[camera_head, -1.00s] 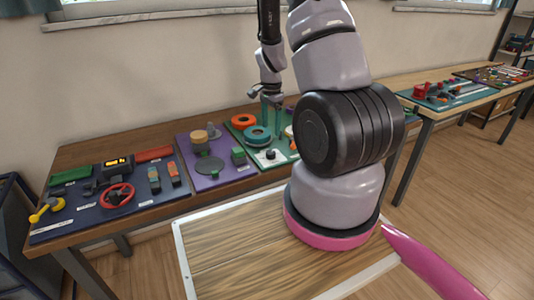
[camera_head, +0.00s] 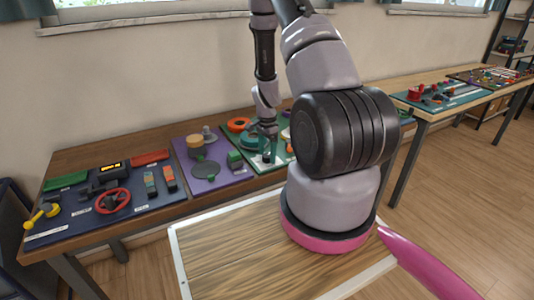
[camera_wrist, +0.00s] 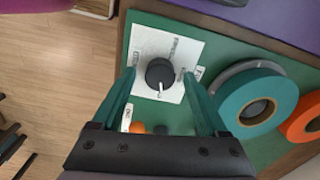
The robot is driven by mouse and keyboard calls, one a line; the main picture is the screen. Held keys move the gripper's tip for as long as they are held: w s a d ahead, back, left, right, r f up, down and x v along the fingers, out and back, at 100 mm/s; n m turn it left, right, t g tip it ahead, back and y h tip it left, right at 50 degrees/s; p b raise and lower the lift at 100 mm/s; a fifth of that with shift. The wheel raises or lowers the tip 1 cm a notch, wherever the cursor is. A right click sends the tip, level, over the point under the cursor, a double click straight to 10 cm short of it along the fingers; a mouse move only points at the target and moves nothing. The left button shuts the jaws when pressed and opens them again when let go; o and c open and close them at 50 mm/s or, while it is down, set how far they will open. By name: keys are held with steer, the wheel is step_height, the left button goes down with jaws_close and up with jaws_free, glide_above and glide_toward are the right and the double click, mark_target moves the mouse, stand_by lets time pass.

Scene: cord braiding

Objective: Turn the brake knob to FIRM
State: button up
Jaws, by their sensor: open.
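The brake knob (camera_wrist: 160,72) is a dark round knob with a white pointer mark, on a white label plate (camera_wrist: 185,50) on the green board (camera_wrist: 228,48). In the wrist view its pointer aims toward the bottom of the picture. The printed words are too small to read surely. My gripper (camera_wrist: 160,78) is open, with one teal finger on each side of the knob and a gap on both sides.
A teal ring (camera_wrist: 245,100) and an orange ring (camera_wrist: 303,118) lie on the green board beside the knob. A purple board (camera_head: 212,175) and a dark blue board (camera_head: 75,225) with a red wheel (camera_head: 113,201) stand to the left on the same table.

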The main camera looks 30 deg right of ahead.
jaws_close()
steer(key=shift+n, duration=0.4)
steer(key=n, duration=0.5)
steer(key=shift+n, duration=0.4)
steer(key=n, duration=0.3)
steer(key=shift+n, duration=2)
jaws_free()
